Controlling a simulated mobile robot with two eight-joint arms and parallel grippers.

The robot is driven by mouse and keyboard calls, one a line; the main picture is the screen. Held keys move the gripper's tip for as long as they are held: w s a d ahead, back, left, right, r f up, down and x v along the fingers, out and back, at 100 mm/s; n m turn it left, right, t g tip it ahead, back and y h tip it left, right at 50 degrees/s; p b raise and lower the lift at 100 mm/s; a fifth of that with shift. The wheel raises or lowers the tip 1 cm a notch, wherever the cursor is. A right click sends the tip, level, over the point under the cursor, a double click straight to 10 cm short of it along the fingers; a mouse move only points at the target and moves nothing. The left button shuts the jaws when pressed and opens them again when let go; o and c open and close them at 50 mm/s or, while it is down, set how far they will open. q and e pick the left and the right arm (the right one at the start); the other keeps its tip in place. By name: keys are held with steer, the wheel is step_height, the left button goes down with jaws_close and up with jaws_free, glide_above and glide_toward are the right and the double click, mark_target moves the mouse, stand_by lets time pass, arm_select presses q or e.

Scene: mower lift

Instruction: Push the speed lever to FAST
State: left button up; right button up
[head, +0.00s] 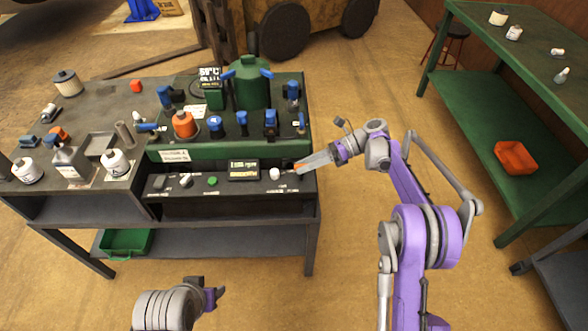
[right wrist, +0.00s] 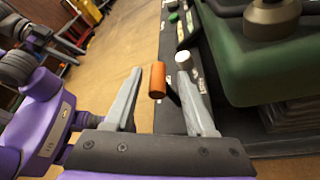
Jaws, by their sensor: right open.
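An orange cylindrical knob (right wrist: 157,80), probably the speed lever's handle, stands at the right end of the dark control panel (head: 225,188) on the bench front. It shows as a small orange spot in the head view (head: 299,166). No FAST marking is readable. My right gripper (head: 306,164) reaches in from the right, open at the panel's end. In the right wrist view, the knob lies between its two grey fingers (right wrist: 161,76); contact cannot be told. My left gripper (head: 218,294) is low in the head view, away from the panel, its fingers unclear.
A white knob (head: 275,174) is close left of the orange one, beside my right finger in the wrist view.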

arm_select(q)
steer(key=shift+r, duration=0.1)
arm_select(e)
steer(key=v, duration=0.6)
steer(key=shift+d, duration=0.25)
steer(key=shift+r, duration=0.1)
